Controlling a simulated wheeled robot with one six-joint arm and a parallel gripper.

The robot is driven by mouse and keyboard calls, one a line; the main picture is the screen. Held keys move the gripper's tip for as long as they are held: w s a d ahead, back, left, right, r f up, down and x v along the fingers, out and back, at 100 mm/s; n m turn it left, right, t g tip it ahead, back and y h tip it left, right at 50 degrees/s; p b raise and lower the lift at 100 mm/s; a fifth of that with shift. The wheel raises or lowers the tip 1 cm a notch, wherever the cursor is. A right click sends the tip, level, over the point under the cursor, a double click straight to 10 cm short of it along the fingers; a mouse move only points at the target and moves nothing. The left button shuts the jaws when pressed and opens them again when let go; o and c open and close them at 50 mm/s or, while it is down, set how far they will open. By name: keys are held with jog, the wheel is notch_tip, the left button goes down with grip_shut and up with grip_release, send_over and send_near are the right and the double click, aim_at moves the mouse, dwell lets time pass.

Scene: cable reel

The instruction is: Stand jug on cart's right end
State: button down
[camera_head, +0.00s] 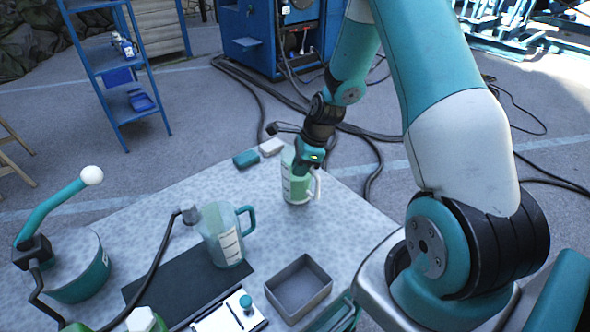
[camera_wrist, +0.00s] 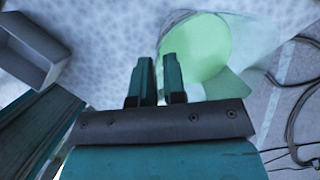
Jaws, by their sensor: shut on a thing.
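A clear jug with pale green liquid and a white handle (camera_head: 289,186) is at the far right part of the grey speckled table (camera_head: 170,180). It looks upright, with its base at or just above the tabletop; I cannot tell which. My gripper (camera_head: 306,172) comes down from above and is shut on the jug; its fingers hide part of it. In the wrist view, the narrow gap of my gripper (camera_wrist: 160,82) lies against the jug's side (camera_wrist: 200,45), but the exact part gripped is unclear. I cannot clearly make out a separate cart.
A grey open tray (camera_head: 300,288) is near the front. A teal drum (camera_head: 80,270) is at left.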

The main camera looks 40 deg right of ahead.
jog(key=shift+f, duration=0.5)
jog(key=c, duration=1.2)
grip_release()
